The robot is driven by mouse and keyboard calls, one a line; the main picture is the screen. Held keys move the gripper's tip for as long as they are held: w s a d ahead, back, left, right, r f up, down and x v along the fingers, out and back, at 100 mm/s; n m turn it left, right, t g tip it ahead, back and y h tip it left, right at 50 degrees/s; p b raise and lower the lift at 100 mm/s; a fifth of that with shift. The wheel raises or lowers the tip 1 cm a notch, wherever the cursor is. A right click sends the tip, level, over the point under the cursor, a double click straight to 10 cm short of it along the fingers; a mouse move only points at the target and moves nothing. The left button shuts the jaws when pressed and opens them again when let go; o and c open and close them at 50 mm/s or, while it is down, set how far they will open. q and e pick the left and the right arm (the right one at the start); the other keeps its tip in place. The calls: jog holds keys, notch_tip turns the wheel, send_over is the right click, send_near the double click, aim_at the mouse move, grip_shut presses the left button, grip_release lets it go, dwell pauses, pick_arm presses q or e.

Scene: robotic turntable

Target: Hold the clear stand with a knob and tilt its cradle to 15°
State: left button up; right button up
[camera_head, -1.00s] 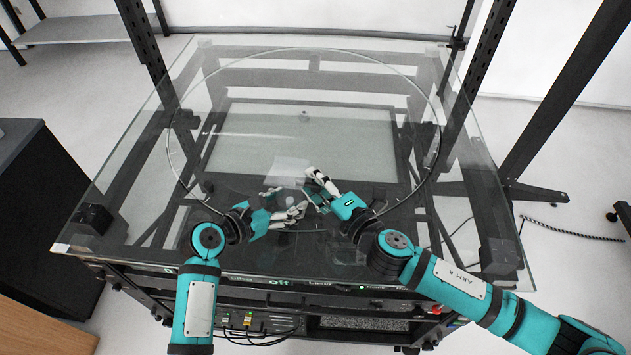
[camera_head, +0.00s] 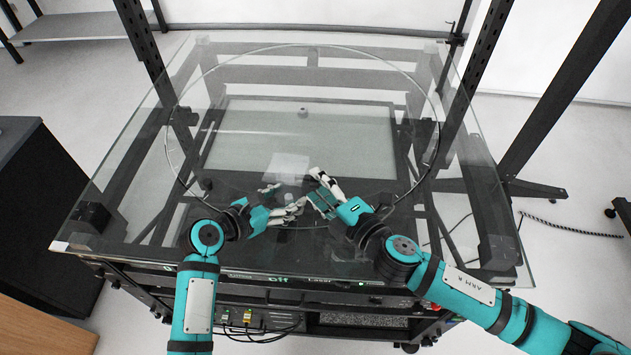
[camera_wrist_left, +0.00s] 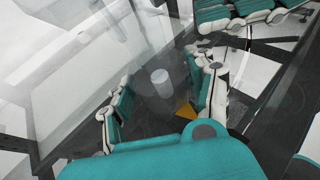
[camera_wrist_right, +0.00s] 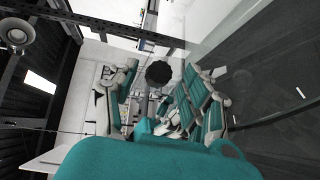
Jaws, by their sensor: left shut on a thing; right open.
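The clear stand (camera_head: 291,166) is near the middle front of the glass top and shows as a pale, see-through plate. My left gripper (camera_head: 286,197) is shut on the stand, its fingers on either side of its lower part. In the left wrist view a whitish cylinder (camera_wrist_left: 160,76) shows between the fingers; the stand's clear edges are hard to make out. My right gripper (camera_head: 318,192) is open just right of the stand. In the right wrist view the dark ribbed knob (camera_wrist_right: 159,72) lies between its spread fingers, with no clear contact. The cradle's angle cannot be read.
The stand is on a large glass top (camera_head: 120,195) with a thin metal ring (camera_head: 436,150) around the middle. A small grey round piece (camera_head: 303,113) lies farther back. Black uprights (camera_head: 480,60) rise at the back corners. The glass behind the stand is mostly clear.

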jog(key=v, duration=1)
jog(key=shift+d+f+m, duration=0.1)
jog(key=shift+d+m, duration=0.05)
jog(key=shift+m, duration=0.15)
jog(key=shift+m, duration=0.6)
jog(key=x, duration=1.1)
jog(key=shift+w, duration=0.25)
